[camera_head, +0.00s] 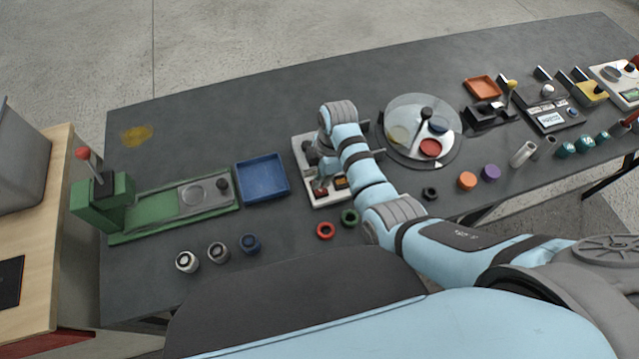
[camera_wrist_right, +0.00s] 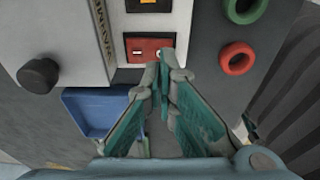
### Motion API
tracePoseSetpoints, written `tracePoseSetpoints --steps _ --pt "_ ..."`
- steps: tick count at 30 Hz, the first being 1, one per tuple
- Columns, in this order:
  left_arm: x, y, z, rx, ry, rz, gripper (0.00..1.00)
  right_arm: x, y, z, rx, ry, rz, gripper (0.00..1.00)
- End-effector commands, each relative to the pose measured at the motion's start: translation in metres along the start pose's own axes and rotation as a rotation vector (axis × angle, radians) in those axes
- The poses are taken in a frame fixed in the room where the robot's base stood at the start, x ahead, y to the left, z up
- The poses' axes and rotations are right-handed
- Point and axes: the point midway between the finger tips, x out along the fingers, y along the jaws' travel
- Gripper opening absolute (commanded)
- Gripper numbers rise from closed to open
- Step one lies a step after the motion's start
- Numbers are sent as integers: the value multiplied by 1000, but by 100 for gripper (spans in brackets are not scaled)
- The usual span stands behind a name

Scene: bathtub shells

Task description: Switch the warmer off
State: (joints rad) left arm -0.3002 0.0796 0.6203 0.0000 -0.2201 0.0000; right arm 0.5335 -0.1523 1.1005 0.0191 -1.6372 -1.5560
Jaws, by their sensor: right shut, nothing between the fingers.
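The warmer (camera_head: 301,146) is a white, box-like unit on the dark table, partly covered by my right arm in the head view. In the right wrist view its white panel (camera_wrist_right: 178,20) carries dark lettering, a small dark window with an orange mark (camera_wrist_right: 148,3) and a red switch (camera_wrist_right: 143,47) in a dark frame. My right gripper (camera_wrist_right: 163,62) is shut and empty, its fingertips at the lower right edge of the red switch. I cannot tell whether they touch it. In the head view this gripper (camera_head: 322,168) is over the warmer, largely hidden by its wrist. My left gripper is out of view.
A blue tray (camera_head: 262,177) stands just left of the warmer. A red ring (camera_head: 325,231) and a green ring (camera_head: 349,217) lie in front. A round divided dish (camera_head: 402,112) is to the right, a green press (camera_head: 150,213) to the left.

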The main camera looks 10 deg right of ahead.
Motion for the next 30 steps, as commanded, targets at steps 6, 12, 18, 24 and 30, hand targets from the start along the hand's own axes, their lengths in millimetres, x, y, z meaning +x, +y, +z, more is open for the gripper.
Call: tracePoseSetpoints --steps 6,12,18,24,30 --pt "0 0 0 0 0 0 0 0 0 0 0 0 0 0" --pt "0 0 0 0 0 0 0 1 0 0 0 0 0 0" --pt "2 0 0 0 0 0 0 4 0 1 0 0 0 0" --pt "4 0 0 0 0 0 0 6 0 1 0 0 1 0" --pt "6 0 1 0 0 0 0 10 0 2 0 0 1 0"
